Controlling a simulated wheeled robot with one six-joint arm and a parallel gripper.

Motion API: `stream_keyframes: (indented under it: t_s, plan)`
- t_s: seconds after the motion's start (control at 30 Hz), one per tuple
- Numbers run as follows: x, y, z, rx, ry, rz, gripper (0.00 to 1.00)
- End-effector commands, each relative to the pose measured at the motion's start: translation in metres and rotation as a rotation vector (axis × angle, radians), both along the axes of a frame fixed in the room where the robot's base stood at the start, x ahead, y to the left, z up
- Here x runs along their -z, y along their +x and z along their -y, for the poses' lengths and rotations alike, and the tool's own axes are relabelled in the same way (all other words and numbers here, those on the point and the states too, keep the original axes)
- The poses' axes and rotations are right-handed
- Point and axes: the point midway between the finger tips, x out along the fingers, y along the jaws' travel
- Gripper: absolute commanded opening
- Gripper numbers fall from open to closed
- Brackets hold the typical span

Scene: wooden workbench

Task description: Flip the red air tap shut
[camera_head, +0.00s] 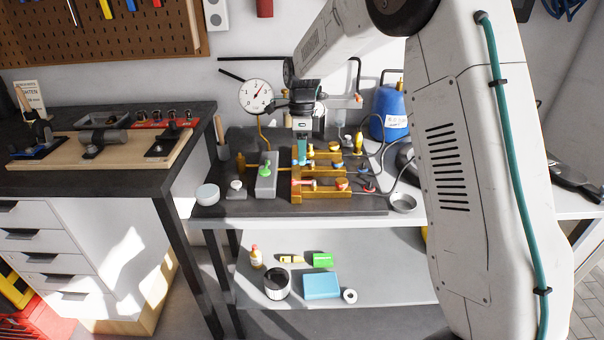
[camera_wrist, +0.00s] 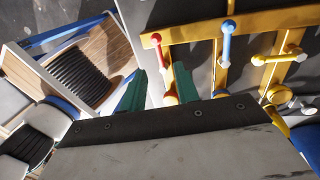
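A brass manifold (camera_head: 330,194) lies on the dark mat of the bench; in the wrist view its yellow bar (camera_wrist: 195,30) crosses the top. The red tap lever (camera_wrist: 156,38) is at the left in the wrist view, its pale stem running down to an orange pivot. Red also shows on the front branch (camera_head: 312,183) in the head view. My gripper (camera_head: 301,158) points down over the manifold. In the wrist view its green fingers (camera_wrist: 160,70) are apart, and the red lever's stem appears between them. Contact and depth cannot be told.
A blue lever (camera_wrist: 228,28) and a yellow lever (camera_wrist: 280,59) sit right of the red one. A pressure gauge (camera_head: 256,95) and a blue tank (camera_head: 390,112) stand behind. A grey block with a green knob (camera_head: 265,172) is left of the manifold.

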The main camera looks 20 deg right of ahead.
Motion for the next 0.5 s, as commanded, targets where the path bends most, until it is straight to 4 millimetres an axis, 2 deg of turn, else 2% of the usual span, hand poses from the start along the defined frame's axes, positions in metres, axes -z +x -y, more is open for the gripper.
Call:
stream_keyframes:
  t_s: [0.1, 0.3, 0.5]
  plan:
    - [0.021, -0.005, -0.001, -0.001, 0.001, -0.004, 0.31]
    - [0.049, -0.011, -0.003, -0.003, 0.001, -0.003, 0.31]
    - [0.061, -0.013, -0.004, -0.003, 0.001, -0.001, 0.31]
